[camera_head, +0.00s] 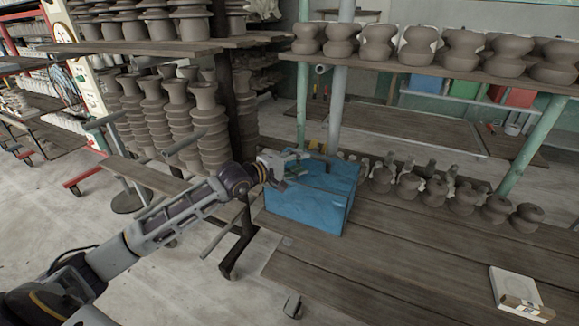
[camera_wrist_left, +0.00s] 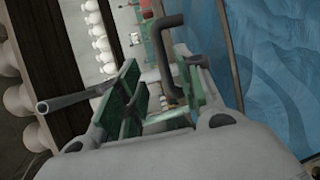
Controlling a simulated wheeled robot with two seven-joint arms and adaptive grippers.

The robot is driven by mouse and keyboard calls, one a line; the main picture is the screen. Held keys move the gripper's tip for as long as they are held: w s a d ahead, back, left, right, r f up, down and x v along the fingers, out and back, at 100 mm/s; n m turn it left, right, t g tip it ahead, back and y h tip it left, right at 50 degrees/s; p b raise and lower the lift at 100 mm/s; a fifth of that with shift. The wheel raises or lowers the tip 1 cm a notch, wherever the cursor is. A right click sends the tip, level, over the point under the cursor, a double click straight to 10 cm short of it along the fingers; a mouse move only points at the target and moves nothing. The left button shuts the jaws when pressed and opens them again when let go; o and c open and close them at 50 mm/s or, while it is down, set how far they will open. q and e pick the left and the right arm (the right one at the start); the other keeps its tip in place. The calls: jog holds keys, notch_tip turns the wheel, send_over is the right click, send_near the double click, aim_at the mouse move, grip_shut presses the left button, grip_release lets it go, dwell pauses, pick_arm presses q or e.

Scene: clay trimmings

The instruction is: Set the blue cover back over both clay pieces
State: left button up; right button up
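The blue cover (camera_head: 305,208) stands box-shaped on the wooden table, near its left end. Its blue surface (camera_wrist_left: 268,75) fills the right side of the left wrist view. My left gripper (camera_head: 290,160) is at the cover's upper back left corner. In the left wrist view its green-padded fingers (camera_wrist_left: 158,98) are apart, and a dark bent bar (camera_wrist_left: 168,50) shows near the right finger. I cannot tell whether the gripper touches the cover. I cannot pick out the two clay pieces; anything under the cover is hidden. My right gripper is not in view.
Several small clay pots (camera_head: 435,192) stand along the table's back. A shelf (camera_head: 420,72) with larger pots hangs above, held by green posts. Tall stacked clay pieces (camera_head: 210,125) stand behind the arm. A white box (camera_head: 515,288) lies at the front right; the middle tabletop is clear.

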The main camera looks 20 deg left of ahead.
pick_arm(q)
jog(key=shift+v, duration=1.7)
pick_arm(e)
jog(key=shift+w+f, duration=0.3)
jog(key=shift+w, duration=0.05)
